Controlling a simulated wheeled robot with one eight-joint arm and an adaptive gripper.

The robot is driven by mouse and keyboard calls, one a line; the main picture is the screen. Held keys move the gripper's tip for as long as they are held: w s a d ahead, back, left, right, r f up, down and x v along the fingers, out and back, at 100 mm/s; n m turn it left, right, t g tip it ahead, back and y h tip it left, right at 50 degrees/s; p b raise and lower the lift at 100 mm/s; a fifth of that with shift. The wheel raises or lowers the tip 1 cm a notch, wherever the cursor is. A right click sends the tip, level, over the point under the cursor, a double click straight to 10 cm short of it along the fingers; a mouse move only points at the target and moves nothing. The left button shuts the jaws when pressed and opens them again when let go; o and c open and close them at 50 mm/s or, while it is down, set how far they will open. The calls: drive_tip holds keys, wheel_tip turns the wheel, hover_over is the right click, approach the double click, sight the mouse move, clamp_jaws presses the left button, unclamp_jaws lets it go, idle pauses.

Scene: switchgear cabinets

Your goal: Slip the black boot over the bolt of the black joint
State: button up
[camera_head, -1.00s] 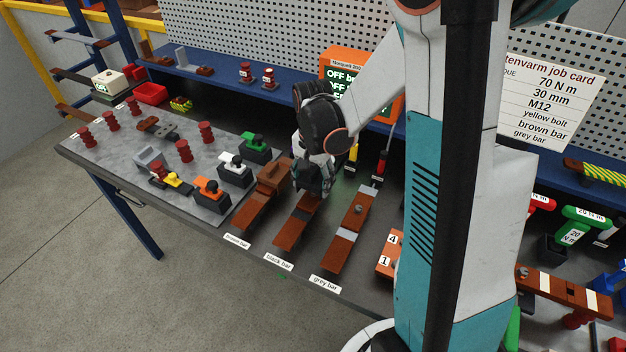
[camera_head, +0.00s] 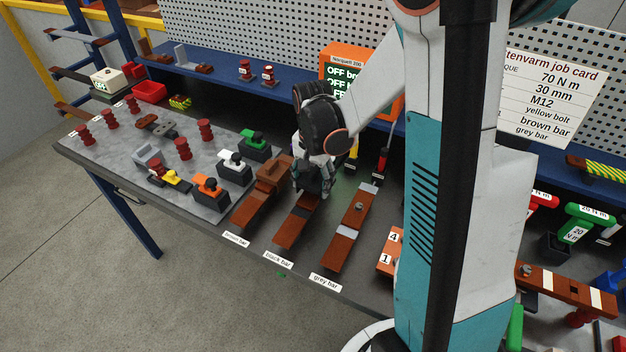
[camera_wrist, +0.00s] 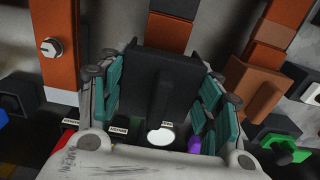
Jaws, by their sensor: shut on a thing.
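My gripper (camera_wrist: 158,100) is shut on the black boot (camera_wrist: 150,75), a dark block between the teal finger pads in the wrist view. In the head view my gripper (camera_head: 314,178) is over the far part of the black bar (camera_head: 296,228), and the boot is hard to make out. The black bar also shows beyond the boot in the wrist view (camera_wrist: 166,34), with a black band on it. The bolt of the black joint is hidden behind the boot and gripper. I cannot tell whether the boot touches the joint.
The grey bar (camera_head: 353,220), with an exposed bolt (camera_wrist: 50,47), lies to the right in the head view. The brown bar (camera_head: 258,203), with a brown boot (camera_wrist: 254,86), lies close on the other side. Colored boots on black blocks (camera_head: 235,170) stand at the left.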

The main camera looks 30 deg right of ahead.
drive_tip(key=shift+f+b, duration=1.25)
drive_tip(key=shift+f, duration=0.3)
drive_tip(key=o, duration=1.1)
drive_tip(key=shift+r, duration=0.1)
wheel_tip(320, 180, up, 12)
drive_tip(key=shift+f, duration=0.1)
